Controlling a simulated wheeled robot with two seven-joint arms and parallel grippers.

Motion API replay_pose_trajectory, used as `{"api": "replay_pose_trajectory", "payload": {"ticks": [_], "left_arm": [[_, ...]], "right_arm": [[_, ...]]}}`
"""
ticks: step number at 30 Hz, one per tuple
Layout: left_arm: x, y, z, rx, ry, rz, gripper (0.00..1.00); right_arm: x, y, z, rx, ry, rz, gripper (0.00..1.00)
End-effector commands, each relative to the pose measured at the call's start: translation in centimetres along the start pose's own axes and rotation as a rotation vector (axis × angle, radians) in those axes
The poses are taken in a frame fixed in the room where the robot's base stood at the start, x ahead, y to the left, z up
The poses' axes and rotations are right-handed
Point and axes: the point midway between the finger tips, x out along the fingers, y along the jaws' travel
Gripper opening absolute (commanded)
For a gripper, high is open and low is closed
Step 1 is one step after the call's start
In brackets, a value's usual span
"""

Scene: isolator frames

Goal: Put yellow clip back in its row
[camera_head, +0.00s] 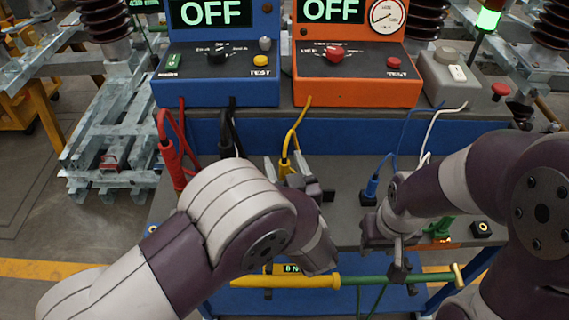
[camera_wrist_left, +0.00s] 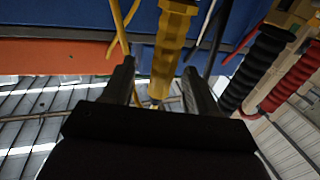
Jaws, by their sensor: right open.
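The yellow clip (camera_head: 284,164) stands at the back of the grey bench top, between the black and blue clips, with its yellow lead rising behind it. My left gripper (camera_head: 286,168) is at the clip, one finger on each side. In the left wrist view the yellow clip (camera_wrist_left: 164,70) lies between the spread fingers (camera_wrist_left: 159,76), with gaps showing beside it. The clip's lower end is hidden by my left arm in the head view. My right gripper (camera_head: 388,252) is open near the bench's front edge, close to a green and yellow rod.
In the row, the red clip (camera_head: 172,160) and black clip (camera_head: 227,140) are left of the yellow one; the blue clip (camera_head: 371,187) and green clip (camera_head: 441,229) are right. The green and yellow rod (camera_head: 310,282) lies along the front. Blue and orange boxes stand behind.

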Motion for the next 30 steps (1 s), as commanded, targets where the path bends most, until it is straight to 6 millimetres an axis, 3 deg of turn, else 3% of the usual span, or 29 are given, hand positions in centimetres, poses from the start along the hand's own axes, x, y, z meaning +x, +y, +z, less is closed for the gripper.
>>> {"api": "replay_pose_trajectory", "payload": {"ticks": [9, 11, 21, 25, 30], "left_arm": [[-0.7, 0.1, 0.0, 0.001, -0.001, 0.002, 0.58], [-1.7, 0.1, 0.0, 0.000, -0.001, 0.004, 0.58], [-10.3, 0.1, 0.0, 0.001, 0.000, 0.006, 0.58], [-12.2, 0.1, 0.0, 0.000, 0.000, 0.003, 0.58], [-12.8, 0.0, 0.0, 0.000, 0.000, 0.000, 0.58]], "right_arm": [[0.0, 0.0, 0.0, 0.000, 0.000, 0.000, 0.43], [0.0, 0.0, 0.0, 0.000, 0.000, 0.000, 0.43], [0.0, 0.0, 0.0, 0.000, 0.000, 0.000, 0.43], [0.0, 0.0, 0.0, 0.000, 0.000, 0.000, 0.43], [0.0, 0.0, 0.0, 0.000, 0.000, 0.000, 0.43]]}}
